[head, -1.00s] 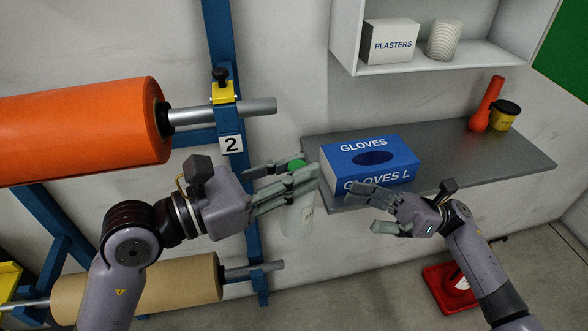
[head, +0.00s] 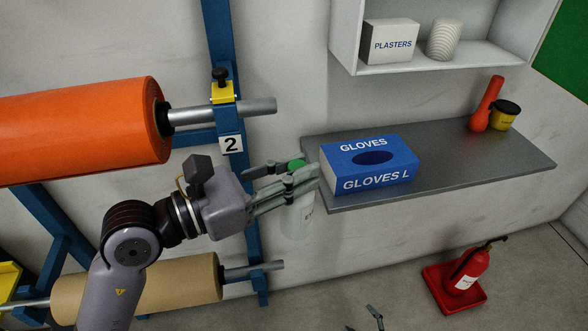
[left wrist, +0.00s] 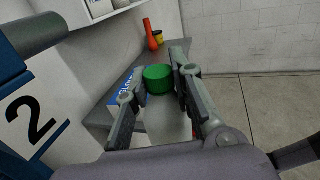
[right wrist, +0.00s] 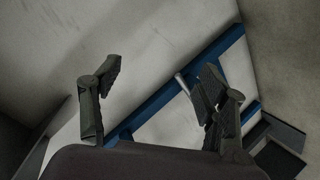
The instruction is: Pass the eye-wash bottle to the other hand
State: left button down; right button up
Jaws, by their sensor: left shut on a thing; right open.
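The eye-wash bottle (head: 297,222) has a pale, translucent body and a green cap, and hangs upright in front of the wall, left of the shelf. My left gripper (head: 302,181) is shut on it just below the cap. In the left wrist view the green cap (left wrist: 158,79) shows between the fingers, with the pale body below. My right gripper (head: 365,320) shows only as fingertips at the bottom edge of the head view. In the right wrist view it is open and empty (right wrist: 160,75), apart from the bottle.
A grey shelf (head: 470,158) holds a blue gloves box (head: 370,165), a red-orange flask-shaped item (head: 487,105) and a yellow jar (head: 504,117). A blue rack with an orange roll (head: 80,130) and a brown roll (head: 140,287) stands left. A red extinguisher (head: 472,268) is on the floor.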

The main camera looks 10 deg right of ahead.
jog(key=s+f+m+g+h, duration=0.1)
jog(key=s+f+m+g, duration=0.3)
jog(key=s, duration=1.1)
jog(key=s+a+f+m+g+h, duration=0.1)
jog(key=s+f+m+g, duration=0.3)
jog(key=s+f+g, duration=0.3)
jog(key=s+f, duration=0.5)
jog(key=s, duration=0.3)
jog(key=shift+s+a+f+g, duration=0.25)
jog(key=shift+f+g, duration=0.05)
jog(key=shift+g, duration=0.1)
